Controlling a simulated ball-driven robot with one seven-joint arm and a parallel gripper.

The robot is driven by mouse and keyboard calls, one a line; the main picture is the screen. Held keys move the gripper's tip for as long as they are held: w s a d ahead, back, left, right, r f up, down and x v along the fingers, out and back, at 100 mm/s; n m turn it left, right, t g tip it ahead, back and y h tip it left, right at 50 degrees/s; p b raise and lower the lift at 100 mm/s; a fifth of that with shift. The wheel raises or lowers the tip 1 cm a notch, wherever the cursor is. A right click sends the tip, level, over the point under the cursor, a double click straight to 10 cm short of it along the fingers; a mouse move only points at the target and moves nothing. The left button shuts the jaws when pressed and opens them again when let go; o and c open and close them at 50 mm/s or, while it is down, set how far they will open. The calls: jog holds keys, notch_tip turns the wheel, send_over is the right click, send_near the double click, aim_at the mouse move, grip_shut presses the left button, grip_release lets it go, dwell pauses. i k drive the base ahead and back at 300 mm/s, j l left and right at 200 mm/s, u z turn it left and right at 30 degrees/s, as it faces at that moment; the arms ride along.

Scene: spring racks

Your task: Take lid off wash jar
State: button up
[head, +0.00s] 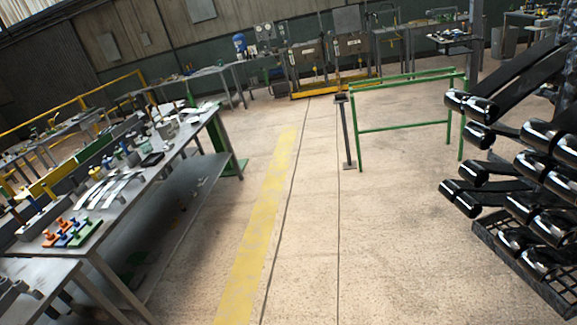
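I cannot make out a wash jar or its lid for certain in the head view. A long grey workbench (118,205) on the left bears many small items, among them a small yellow item (107,161), too small to tell what it is. A blue rounded object (240,43) stands far off near the back wall; I cannot tell what it is. My gripper is not in view.
Black cylinders on a spring rack (490,105) crowd the right side. A green rail frame (405,126) and a dark post (347,135) stand ahead. Floor with a yellow stripe (257,220) is clear between bench and rack. Orange and blue pegs (70,232) stand on the near bench.

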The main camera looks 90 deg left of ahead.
aim_at(146, 147)
jog(key=u, duration=4.25)
